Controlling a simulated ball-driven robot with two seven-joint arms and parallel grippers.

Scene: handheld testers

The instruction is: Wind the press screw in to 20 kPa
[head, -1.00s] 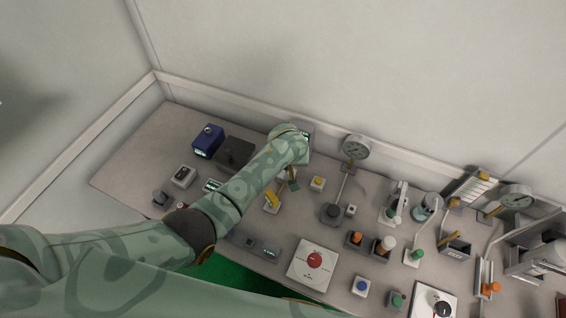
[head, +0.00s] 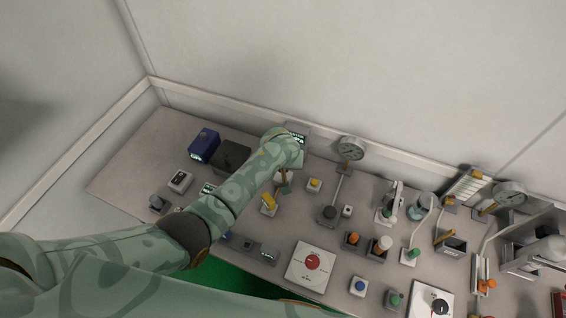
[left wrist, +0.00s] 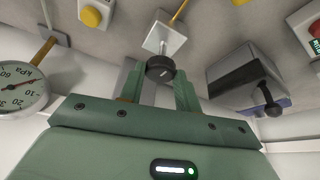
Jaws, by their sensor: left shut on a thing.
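A dark round knob (left wrist: 160,68) with a pale mark, which I take for the press screw, sits at the end of a pale metal block (left wrist: 165,40) in the left wrist view. My left gripper (left wrist: 158,88) is shut on the knob, with one green finger at each side. In the head view my left gripper (head: 284,186) points down at the bench, and my wrist hides most of the knob. A round kPa gauge (left wrist: 18,88) with a reddish needle is cut off at the left of the wrist view. I cannot read it surely. My right gripper is not in view.
A yellow button box (head: 314,185) and a round gauge (head: 351,149) stand to the right of my gripper. A yellow-topped part (head: 268,203) is close to its left. A blue box (head: 204,145) stands farther left. Several small testers crowd the right of the bench.

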